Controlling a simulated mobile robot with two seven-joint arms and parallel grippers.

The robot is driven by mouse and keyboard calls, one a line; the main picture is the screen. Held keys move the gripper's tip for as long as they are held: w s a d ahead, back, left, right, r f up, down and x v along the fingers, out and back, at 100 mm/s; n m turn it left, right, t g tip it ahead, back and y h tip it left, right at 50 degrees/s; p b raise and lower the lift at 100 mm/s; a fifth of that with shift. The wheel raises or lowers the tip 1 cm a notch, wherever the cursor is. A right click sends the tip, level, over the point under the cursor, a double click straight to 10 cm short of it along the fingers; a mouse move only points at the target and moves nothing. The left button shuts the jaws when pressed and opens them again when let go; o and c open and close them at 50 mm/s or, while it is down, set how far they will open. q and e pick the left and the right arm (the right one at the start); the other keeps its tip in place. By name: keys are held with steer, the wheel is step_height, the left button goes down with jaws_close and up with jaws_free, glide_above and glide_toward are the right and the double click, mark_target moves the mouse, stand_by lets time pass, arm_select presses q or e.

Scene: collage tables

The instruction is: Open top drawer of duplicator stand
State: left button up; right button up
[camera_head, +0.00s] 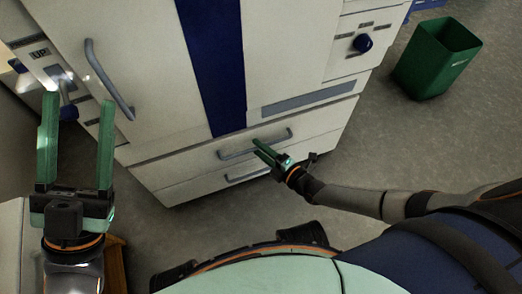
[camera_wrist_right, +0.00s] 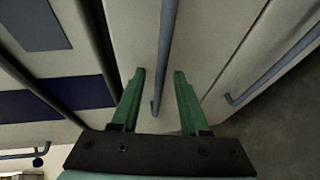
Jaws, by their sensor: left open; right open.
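The duplicator stand's top drawer (camera_head: 310,125) is a pale front with a grey bar handle (camera_head: 276,137), and it looks shut. My right gripper (camera_head: 262,147) is open at this handle. In the right wrist view the top handle (camera_wrist_right: 165,50) runs between the two fingertips of the right gripper (camera_wrist_right: 159,73); whether either finger touches it I cannot tell. The lower drawer (camera_head: 185,187) has a similar handle, partly hidden by my right gripper and also visible in the right wrist view (camera_wrist_right: 275,72). My left gripper (camera_head: 77,100) is open and empty, away from the drawers.
The large pale duplicator (camera_head: 290,50) with a blue stripe stands above the drawers. A green bin (camera_head: 432,65) stands on the floor at right. The grey floor in front is mostly clear.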

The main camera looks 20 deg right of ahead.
steer(key=shift+c, duration=0.2)
jaws_close()
stand_by(1.2)
